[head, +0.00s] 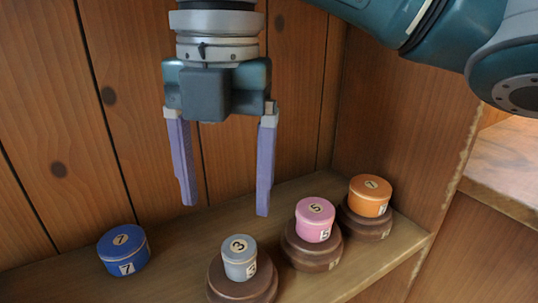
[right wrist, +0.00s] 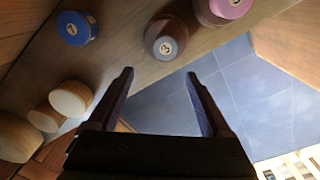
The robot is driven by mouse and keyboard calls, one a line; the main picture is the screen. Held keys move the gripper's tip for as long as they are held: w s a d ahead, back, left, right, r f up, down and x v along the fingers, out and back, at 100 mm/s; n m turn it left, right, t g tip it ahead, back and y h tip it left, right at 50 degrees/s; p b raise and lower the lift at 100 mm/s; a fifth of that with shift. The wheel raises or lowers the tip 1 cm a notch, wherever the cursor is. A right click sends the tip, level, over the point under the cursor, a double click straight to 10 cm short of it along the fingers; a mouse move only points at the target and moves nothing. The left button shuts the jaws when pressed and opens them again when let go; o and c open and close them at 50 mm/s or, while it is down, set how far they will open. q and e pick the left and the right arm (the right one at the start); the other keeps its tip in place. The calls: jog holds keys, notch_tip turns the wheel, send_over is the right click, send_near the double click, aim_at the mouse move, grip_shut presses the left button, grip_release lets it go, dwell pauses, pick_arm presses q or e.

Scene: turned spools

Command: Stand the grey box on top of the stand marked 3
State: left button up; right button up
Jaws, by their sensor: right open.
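The grey box (head: 239,262) is a small round lidded box marked 3. It stands upright on a dark brown turned stand (head: 224,288) at the front of the shelf; I cannot read a number on that stand. In the right wrist view the grey box (right wrist: 166,47) also shows on its brown stand (right wrist: 152,32). My right gripper (head: 225,208) is open and empty, with its purple fingers pointing down above and behind the grey box, apart from it. The right wrist view shows both fingers (right wrist: 159,73) spread. My left gripper is not in view.
A pink box (head: 314,222) marked 5 and an orange box (head: 370,197) stand on brown stands to the right. A blue box (head: 123,252) marked 7 sits on the shelf (head: 180,270) at left. Pale wooden round pieces (right wrist: 70,98) show at lower left. Plank walls stand behind.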

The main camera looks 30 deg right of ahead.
jog(key=s+a+f+m+t+y, duration=0.2)
jog(key=s+a+f+m+y, duration=0.15)
jog(key=s+f+m, duration=0.8)
jog(key=s+d+m+t+h, duration=0.1)
jog(key=s+d+m+h, duration=0.1)
jog(key=s+d+m, duration=0.35)
jog(key=s+d+m+t+h, duration=0.1)
jog(key=s+d+m+h, duration=0.15)
jog(key=d+m, duration=0.55)
notch_tip(320, 180, up, 55)
jog(key=a+m+p, duration=0.1)
jog(key=a+p, duration=0.1)
jog(key=p, duration=5.3)
jog(key=shift+m+y, duration=0.3)
jog(key=shift+y, duration=0.1)
